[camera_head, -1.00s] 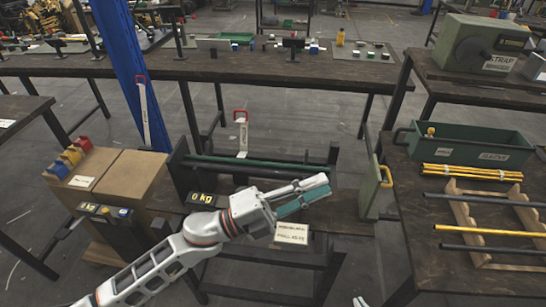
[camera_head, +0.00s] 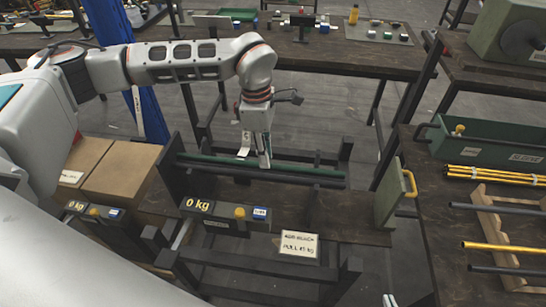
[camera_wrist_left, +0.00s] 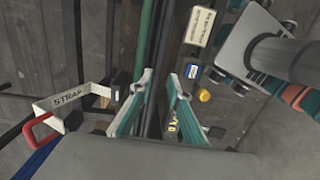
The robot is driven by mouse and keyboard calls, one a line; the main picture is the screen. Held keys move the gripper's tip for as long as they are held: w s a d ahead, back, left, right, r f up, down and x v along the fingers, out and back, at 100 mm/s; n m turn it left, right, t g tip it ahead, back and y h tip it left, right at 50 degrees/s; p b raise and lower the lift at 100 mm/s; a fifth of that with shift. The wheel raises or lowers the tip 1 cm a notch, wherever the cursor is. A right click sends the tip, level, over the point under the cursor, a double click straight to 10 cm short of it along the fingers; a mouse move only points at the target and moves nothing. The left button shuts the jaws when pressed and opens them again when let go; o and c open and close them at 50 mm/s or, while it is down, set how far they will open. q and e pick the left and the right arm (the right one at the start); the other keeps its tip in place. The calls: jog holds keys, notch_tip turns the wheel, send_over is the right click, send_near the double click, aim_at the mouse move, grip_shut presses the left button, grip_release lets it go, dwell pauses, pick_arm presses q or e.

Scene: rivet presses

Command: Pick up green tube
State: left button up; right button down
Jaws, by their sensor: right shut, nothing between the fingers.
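The green tube (camera_head: 215,159) lies across the black press fixture beside a dark tube (camera_head: 225,173), which is on its near side. Both run lengthwise through the left wrist view, the green tube (camera_wrist_left: 146,35) left of the dark one (camera_wrist_left: 164,35). My left gripper (camera_head: 264,163) points down at the tubes, about mid-length. In the left wrist view its teal-padded fingers (camera_wrist_left: 159,79) are apart. The dark tube shows in the gap, and the green tube passes by the left fingertip; I cannot tell whether they touch. Only the tips of my right gripper (camera_head: 388,299) show, at the bottom edge.
A "0 kg" display (camera_head: 198,206) and a sign (camera_head: 299,244) stand in front of the tubes. A white strap with a red handle (camera_wrist_left: 40,130) is beside my left gripper. A green plate with a yellow handle (camera_head: 409,184) stands right. Cardboard boxes (camera_head: 120,170) are left.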

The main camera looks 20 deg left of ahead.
aim_at(258, 163)
pick_arm(q)
jog(key=shift+y, duration=0.5)
jog(key=w+a, duration=0.1)
jog(key=w+a+r, duration=0.1)
jog(key=a, duration=0.1)
jog(key=shift+w+a+r, duration=0.1)
jog(key=shift+w+r, duration=0.05)
jog(key=shift+w, duration=0.05)
jog(key=shift+a+t, duration=0.15)
jog(key=shift+t, duration=0.15)
jog(key=shift+f, duration=0.95)
notch_tip(258, 163, down, 6)
jog(key=shift+w+a+r+p, duration=0.1)
jog(key=shift+r+p, duration=0.05)
jog(key=shift+p, duration=0.2)
grip_shut()
